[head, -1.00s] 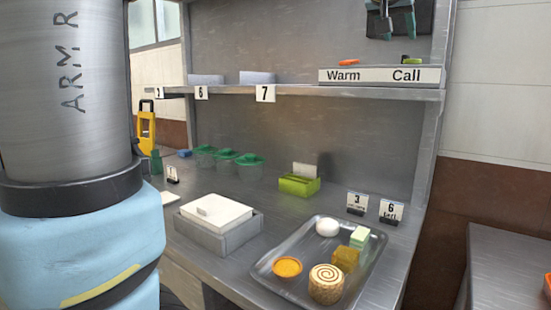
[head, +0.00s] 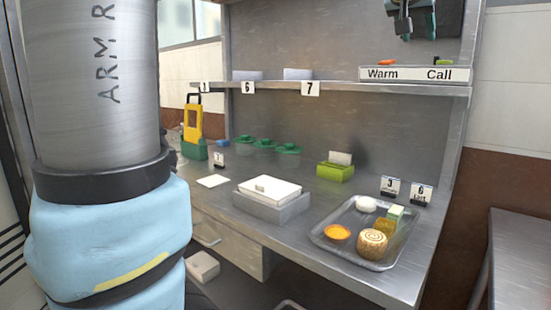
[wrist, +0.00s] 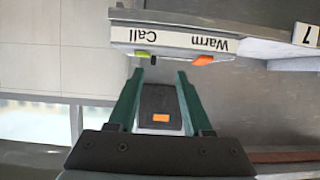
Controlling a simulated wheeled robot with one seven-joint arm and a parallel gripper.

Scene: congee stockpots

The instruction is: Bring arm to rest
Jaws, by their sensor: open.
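My gripper (head: 402,28) shows at the top right of the head view, partly cut off by the top edge. It appears above the panel lettered Warm and Call (head: 415,74). In the wrist view my gripper (wrist: 160,74) has its two green fingers spread apart. Nothing is held between them. The same panel (wrist: 178,39) shows upside down beyond the fingertips, apart from them. A dark block with an orange mark lies between the fingers in the picture; I cannot tell how far away it is.
A steel counter (head: 225,192) holds a tray (head: 322,238) of food pieces, a white-lidded box (head: 270,191), green-lidded containers (head: 288,150) and a green holder (head: 335,172). A numbered shelf (head: 345,88) runs above. A yellow-handled item (head: 193,122) stands at the back left. Another steel surface (head: 518,262) is at right.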

